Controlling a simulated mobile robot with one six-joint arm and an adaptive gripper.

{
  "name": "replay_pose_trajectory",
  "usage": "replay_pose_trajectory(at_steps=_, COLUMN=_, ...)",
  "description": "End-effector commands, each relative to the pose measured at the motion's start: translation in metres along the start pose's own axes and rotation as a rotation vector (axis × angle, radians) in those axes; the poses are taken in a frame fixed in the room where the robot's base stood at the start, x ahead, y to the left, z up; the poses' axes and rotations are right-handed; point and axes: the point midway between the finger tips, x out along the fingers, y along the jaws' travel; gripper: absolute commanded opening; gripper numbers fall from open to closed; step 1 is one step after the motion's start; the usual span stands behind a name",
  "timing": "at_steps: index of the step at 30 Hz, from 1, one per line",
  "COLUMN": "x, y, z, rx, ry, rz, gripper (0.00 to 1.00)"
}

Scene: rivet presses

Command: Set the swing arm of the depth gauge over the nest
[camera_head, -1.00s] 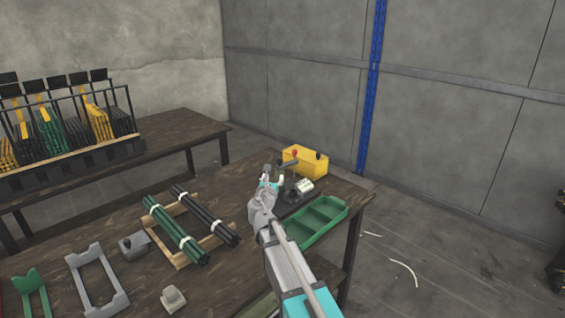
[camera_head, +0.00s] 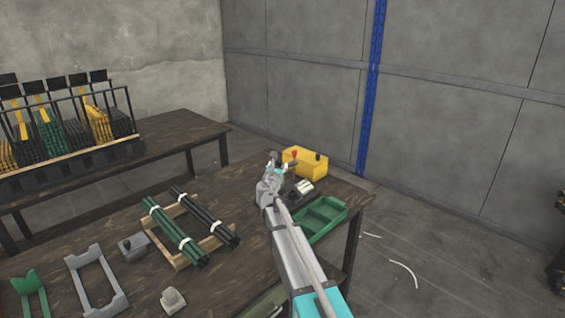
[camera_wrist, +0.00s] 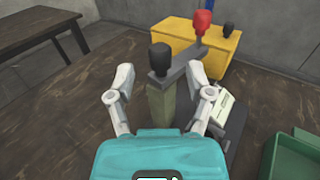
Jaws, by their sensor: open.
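The depth gauge has an olive post (camera_wrist: 160,104) on a dark base plate. Its grey swing arm (camera_wrist: 187,66) lies across the top of the post, with a black knob (camera_wrist: 160,58) at the near end and a red knob (camera_wrist: 203,20) towards the far end. The red knob also shows in the head view (camera_head: 294,154). My gripper (camera_wrist: 159,82) is open, with its fingers left and right of the post and black knob; I cannot tell whether they touch. My gripper partly hides the gauge in the head view (camera_head: 273,160). I cannot make out the nest clearly.
A yellow box (camera_head: 308,163) with a black knob stands behind the gauge. A white-topped block (camera_wrist: 222,106) sits right of the post. A green tray (camera_head: 322,215) lies at the table's right edge. Bundled rods (camera_head: 178,232) lie on a wooden frame to the left.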

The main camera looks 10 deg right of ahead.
Motion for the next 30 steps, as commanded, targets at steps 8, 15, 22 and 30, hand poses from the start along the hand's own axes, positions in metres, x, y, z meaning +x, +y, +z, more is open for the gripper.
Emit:
replay_pose_trajectory(at_steps=8, x=0.032, y=0.001, z=0.0, rx=0.0, ry=0.0, rz=0.001, gripper=0.67)
replay_pose_trajectory(at_steps=15, x=0.039, y=0.0, z=0.0, rx=0.0, ry=0.0, rz=0.001, gripper=0.67)
replay_pose_trajectory(at_steps=22, x=0.038, y=0.001, z=0.0, rx=0.0, ry=0.0, rz=0.001, gripper=0.67)
replay_pose_trajectory(at_steps=30, x=0.038, y=0.001, z=0.0, rx=0.0, ry=0.0, rz=0.001, gripper=0.19)
